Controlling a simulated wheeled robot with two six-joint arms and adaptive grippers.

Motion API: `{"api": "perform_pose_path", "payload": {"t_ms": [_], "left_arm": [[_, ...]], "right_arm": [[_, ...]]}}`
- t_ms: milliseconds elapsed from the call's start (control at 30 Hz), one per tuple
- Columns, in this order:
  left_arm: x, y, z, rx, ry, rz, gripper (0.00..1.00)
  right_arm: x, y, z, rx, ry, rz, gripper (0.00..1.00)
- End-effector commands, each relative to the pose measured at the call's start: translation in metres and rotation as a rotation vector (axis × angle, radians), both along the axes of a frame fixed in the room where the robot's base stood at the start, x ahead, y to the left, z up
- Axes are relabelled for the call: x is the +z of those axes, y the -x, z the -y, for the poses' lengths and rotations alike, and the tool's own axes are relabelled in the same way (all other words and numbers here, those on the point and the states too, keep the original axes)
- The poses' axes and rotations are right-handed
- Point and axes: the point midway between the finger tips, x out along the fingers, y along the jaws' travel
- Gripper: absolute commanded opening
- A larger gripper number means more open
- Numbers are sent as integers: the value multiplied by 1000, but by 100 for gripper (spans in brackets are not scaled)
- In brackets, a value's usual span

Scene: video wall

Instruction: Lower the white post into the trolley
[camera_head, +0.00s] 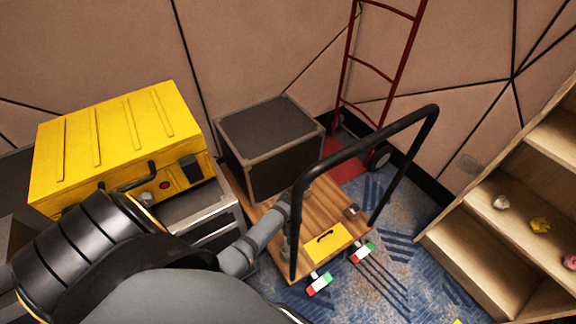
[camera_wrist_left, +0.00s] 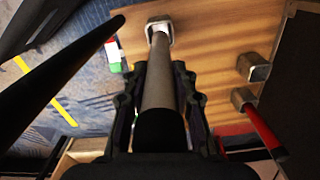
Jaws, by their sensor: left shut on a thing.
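In the left wrist view, the white post (camera_wrist_left: 158,88), greyish in this light, is held lengthwise between the two dark fingers of my left gripper (camera_wrist_left: 160,70). Its far end overlaps a square metal socket (camera_wrist_left: 148,27) on the wooden trolley deck (camera_wrist_left: 208,45). I cannot tell whether the end is inside the socket or just above it. In the head view, the trolley (camera_head: 268,222) has a wooden deck and a black hoop handle (camera_head: 350,150). My left arm reaches over the deck's near left side, and the post is not clearly visible there. My right gripper is not in view.
A dark box (camera_head: 268,140) sits at the deck's back. Another socket (camera_head: 351,212) and a yellow plate (camera_head: 325,243) are on the deck. A yellow case (camera_head: 115,140) stands left. A red hand truck (camera_head: 377,70) stands behind, and wooden shelves (camera_head: 500,240) are at right.

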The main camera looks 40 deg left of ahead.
Motion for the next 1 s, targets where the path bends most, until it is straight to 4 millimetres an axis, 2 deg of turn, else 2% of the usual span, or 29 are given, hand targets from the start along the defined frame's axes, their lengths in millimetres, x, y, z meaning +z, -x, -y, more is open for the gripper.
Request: {"api": "perform_pose_path", "payload": {"t_ms": [1000], "left_arm": [[0,-1,0,0,0,1,0]], "right_arm": [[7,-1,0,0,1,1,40]]}}
